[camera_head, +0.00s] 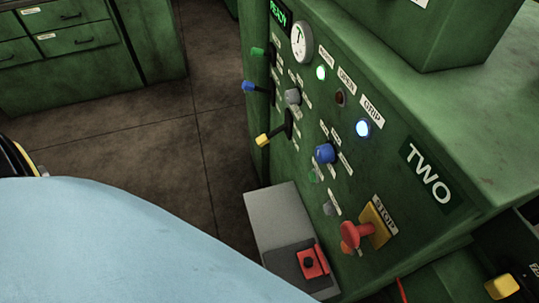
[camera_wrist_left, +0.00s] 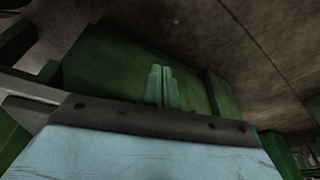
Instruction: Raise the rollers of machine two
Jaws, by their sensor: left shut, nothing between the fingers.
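The green machine marked TWO (camera_head: 428,174) stands at the right in the head view, its control panel facing left. Levers with a green knob (camera_head: 258,51), a blue knob (camera_head: 249,87) and a yellow knob (camera_head: 263,140) stick out at the panel's left. A blue rotary knob (camera_head: 324,153) and a red stop button (camera_head: 355,235) sit lower. I cannot make out the rollers. My left gripper (camera_wrist_left: 162,85) is shut and empty in the left wrist view, away from any lever there. My right gripper is not in view.
My light blue arm covers the lower left of the head view. A grey ledge (camera_head: 275,212) with a red switch (camera_head: 312,261) juts out below the panel. Green drawers (camera_head: 60,50) stand at the back left. The brown floor (camera_head: 130,150) between is clear.

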